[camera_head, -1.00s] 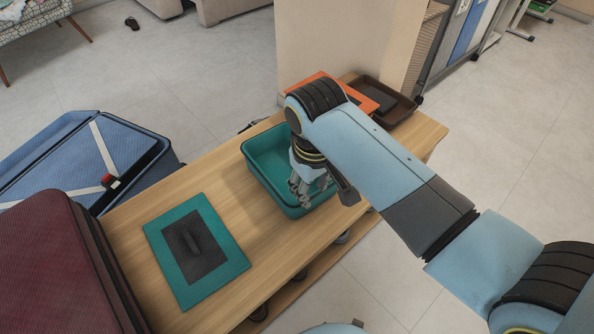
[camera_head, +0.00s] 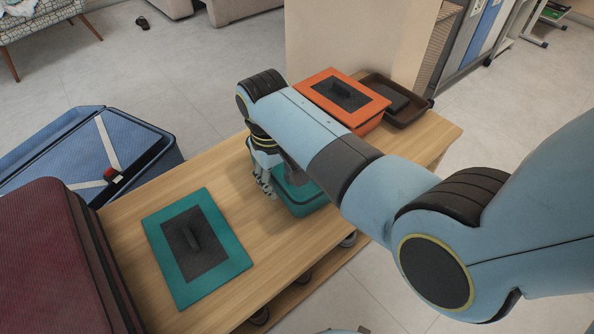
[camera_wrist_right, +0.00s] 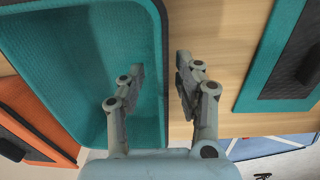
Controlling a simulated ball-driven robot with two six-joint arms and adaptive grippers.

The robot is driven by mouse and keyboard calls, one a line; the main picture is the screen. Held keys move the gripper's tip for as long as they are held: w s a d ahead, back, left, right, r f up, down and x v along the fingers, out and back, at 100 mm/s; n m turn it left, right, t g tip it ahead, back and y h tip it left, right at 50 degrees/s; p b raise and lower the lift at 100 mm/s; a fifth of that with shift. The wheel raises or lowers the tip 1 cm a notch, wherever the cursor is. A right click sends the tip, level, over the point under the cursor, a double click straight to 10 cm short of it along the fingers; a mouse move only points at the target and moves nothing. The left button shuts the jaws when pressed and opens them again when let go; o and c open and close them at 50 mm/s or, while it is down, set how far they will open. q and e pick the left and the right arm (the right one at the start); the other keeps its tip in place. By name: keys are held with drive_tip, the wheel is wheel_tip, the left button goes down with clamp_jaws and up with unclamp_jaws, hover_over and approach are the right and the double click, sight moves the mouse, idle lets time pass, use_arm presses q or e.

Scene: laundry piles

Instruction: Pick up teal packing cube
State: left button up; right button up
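The teal packing cube (camera_head: 303,204) is an open, empty box on the wooden table, partly hidden behind my right arm. In the right wrist view the teal packing cube (camera_wrist_right: 80,55) fills the left side. My right gripper (camera_head: 267,190) is at the cube's left side, fingers pointing down. In the right wrist view my right gripper (camera_wrist_right: 155,85) is open, with one finger over the cube's inside and the other over the table, the cube's wall between them. Whether a finger touches the wall cannot be told. The teal lid (camera_head: 236,247) with a dark handle panel lies flat to the left.
An orange lidded cube (camera_head: 375,100) and a dark brown tray (camera_head: 418,108) stand at the table's far end. A maroon suitcase (camera_head: 50,260) and an open blue suitcase (camera_head: 60,155) are at the left. Bare wood (camera_head: 155,198) lies around the lid.

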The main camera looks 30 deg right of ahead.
sight(280, 197)
wheel_tip(280, 197, down, 3)
drive_tip(key=shift+s+f+b, duration=0.1)
drive_tip(key=shift+f+b, duration=0.1)
drive_tip(key=shift+b, duration=0.35)
drive_tip(key=shift+r, duration=0.1)
clamp_jaws()
